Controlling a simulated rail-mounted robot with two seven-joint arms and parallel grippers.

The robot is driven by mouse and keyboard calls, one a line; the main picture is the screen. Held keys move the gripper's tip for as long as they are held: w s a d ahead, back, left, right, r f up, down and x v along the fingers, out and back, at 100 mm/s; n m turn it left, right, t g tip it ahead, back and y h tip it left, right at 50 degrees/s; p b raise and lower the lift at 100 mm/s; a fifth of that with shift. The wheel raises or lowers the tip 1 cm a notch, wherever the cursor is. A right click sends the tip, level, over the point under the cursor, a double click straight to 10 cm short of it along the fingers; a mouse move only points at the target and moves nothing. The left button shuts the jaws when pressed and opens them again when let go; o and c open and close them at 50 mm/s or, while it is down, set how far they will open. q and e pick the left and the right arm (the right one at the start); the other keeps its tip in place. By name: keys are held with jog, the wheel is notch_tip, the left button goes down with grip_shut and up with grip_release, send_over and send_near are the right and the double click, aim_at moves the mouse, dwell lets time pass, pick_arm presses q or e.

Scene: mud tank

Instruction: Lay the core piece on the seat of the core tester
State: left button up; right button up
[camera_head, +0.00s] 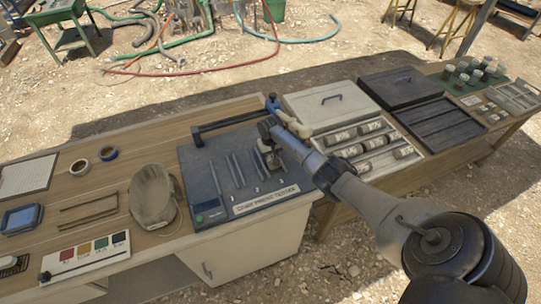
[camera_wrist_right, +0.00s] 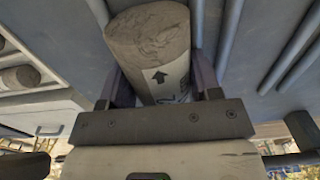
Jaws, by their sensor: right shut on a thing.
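The core tester (camera_head: 210,172) is a dark blue-grey board with a labelled front edge, several upright-looking rods and a black bar at its back. My right gripper (camera_head: 268,152) is over the tester's right part. In the right wrist view, the gripper (camera_wrist_right: 160,82) is shut on the core piece (camera_wrist_right: 148,36), a grey-brown cylinder with a rough end face and a black arrow on its pale side. The tester's grey surface and rods show behind it. I cannot tell whether the core piece touches the seat, which my gripper and arm largely hide. My left gripper is not in view.
A pale core box (camera_head: 331,107) with several core pieces stands right of the tester, beside a black box (camera_head: 440,132). My right arm crosses the core box's front.

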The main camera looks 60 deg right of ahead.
jog(key=shift+s+f, duration=0.2)
jog(key=shift+f, duration=0.35)
jog(key=o, duration=1.2)
jog(key=shift+f, duration=0.1)
jog(key=shift+o, duration=1.1)
notch_tip(320, 180, up, 14)
jog(key=p, duration=0.2)
jog(key=shift+w+f+p, duration=0.2)
jog(key=shift+f+p, duration=0.05)
jog(key=shift+p, duration=0.1)
jog(key=shift+r, duration=0.75)
